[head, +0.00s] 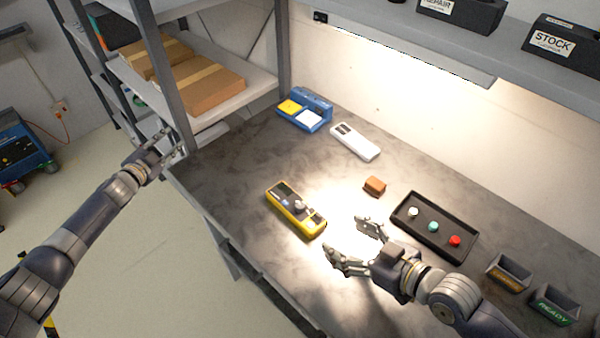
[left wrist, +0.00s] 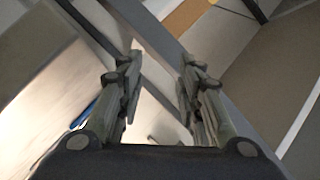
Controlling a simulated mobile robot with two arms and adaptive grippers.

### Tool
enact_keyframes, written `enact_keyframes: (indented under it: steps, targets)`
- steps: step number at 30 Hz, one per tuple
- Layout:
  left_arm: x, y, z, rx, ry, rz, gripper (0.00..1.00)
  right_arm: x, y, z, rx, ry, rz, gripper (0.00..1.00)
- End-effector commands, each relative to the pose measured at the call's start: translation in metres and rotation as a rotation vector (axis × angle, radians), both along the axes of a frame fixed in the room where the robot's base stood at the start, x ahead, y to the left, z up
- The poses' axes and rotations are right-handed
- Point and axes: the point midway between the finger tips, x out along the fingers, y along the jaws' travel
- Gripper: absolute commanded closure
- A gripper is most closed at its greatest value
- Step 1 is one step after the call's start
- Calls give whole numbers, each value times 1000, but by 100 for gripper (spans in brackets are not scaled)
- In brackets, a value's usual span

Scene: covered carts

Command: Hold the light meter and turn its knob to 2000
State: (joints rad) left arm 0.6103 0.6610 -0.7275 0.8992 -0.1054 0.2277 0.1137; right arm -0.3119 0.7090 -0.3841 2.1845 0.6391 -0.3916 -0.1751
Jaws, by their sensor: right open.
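The yellow light meter (head: 296,209) lies on the dark worktop, with a dark face and a pale round knob (head: 300,205) on it. The knob's setting is too small to read. My right gripper (head: 352,243) is open and empty, to the right of the meter and apart from it. My left gripper (head: 163,146) is off the left edge of the worktop, by the shelf post, away from the meter. In the left wrist view its two fingers (left wrist: 158,100) stand apart with nothing between them.
A black tray (head: 463,257) with several coloured pieces lies right of my right gripper. A brown block (head: 374,186), a white device (head: 355,142) and a blue holder (head: 323,101) stand further back. Small bins (head: 508,271) stand at right. Shelf posts (head: 174,75) rise at left.

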Motion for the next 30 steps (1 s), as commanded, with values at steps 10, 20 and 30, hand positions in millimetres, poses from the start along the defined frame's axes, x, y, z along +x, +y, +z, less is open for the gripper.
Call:
enact_keyframes:
  steps: [10, 20, 30]
  targets:
    - [-5, -195, 81, 534, -440, -587, 67, 0, 0, 0, 0, 0, 0, 27]
    - [-94, -366, 117, 1114, -1124, -1178, 67, 0, 0, 0, 0, 0, 0, 27]
    - [-206, -434, 92, -1493, 2001, 1653, 67, 0, 0, 0, 0, 0, 0, 27]
